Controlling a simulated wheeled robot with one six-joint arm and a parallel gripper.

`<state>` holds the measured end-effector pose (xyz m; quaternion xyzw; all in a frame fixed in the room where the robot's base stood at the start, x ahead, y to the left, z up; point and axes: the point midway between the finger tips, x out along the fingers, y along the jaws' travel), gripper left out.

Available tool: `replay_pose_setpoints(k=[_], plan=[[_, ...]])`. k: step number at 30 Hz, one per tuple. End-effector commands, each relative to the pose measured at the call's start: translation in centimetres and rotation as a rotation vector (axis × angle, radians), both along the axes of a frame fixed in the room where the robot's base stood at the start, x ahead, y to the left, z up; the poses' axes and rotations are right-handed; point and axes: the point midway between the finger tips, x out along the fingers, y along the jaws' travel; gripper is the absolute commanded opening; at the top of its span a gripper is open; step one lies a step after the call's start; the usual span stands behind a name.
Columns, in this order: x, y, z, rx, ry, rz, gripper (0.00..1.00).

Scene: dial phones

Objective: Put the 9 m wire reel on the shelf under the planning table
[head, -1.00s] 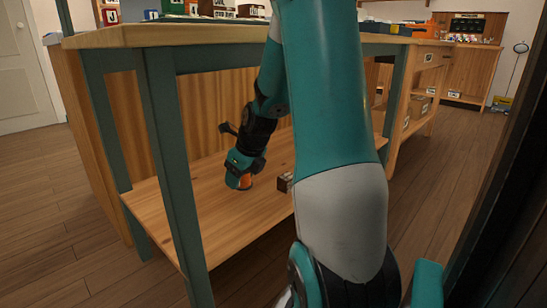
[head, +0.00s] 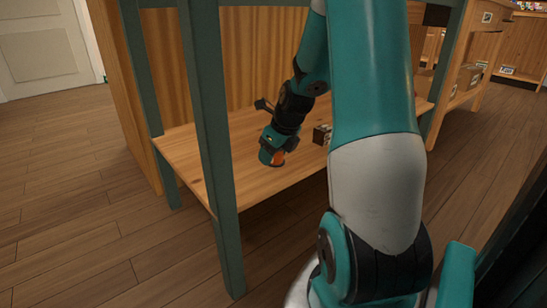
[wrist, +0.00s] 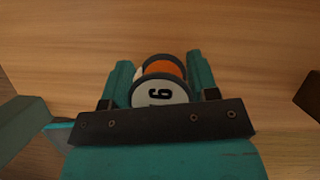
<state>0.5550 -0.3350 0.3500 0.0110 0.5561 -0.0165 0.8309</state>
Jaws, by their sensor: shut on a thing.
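The wire reel (wrist: 165,68) has an orange winding and a white end label with a numeral that looks like a 9, partly cut off by my gripper. My gripper (wrist: 161,82) is shut on it, one finger on each side. In the head view the orange of the reel (head: 279,158) shows at the tip of my gripper (head: 272,157), low over the wooden shelf (head: 245,182) under the planning table. I cannot tell whether the reel touches the shelf board.
A small dark brown block-like object (head: 322,134) sits on the shelf right of my gripper. Green table legs (head: 211,150) stand at the shelf's front. Bare shelf lies left of the reel. A wooden unit with boxes (head: 465,82) stands further right.

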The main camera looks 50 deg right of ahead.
Motion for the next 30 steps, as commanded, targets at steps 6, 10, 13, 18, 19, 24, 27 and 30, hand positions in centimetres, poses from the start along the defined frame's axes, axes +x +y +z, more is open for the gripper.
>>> replay_pose_setpoints(k=[6, 10, 13, 18, 19, 24, 27, 30], plan=[[0.0, 0.0, 0.0, 0.0, 0.0, 0.001, 0.28], [0.0, 0.0, -0.1, 0.0, 0.0, 0.001, 0.75], [0.0, 0.0, -0.1, 0.0, 0.0, 0.001, 0.8], [0.0, 0.0, -0.1, 0.0, -0.001, 0.001, 0.8], [0.0, 0.0, 0.0, 0.0, -0.001, 0.001, 0.8], [-0.5, 0.0, 1.9, 0.0, -0.001, 0.0, 0.8], [-1.2, 0.0, 3.9, -0.001, -0.001, 0.0, 0.8], [-2.0, 0.1, 6.1, -0.002, -0.002, -0.002, 0.8]])
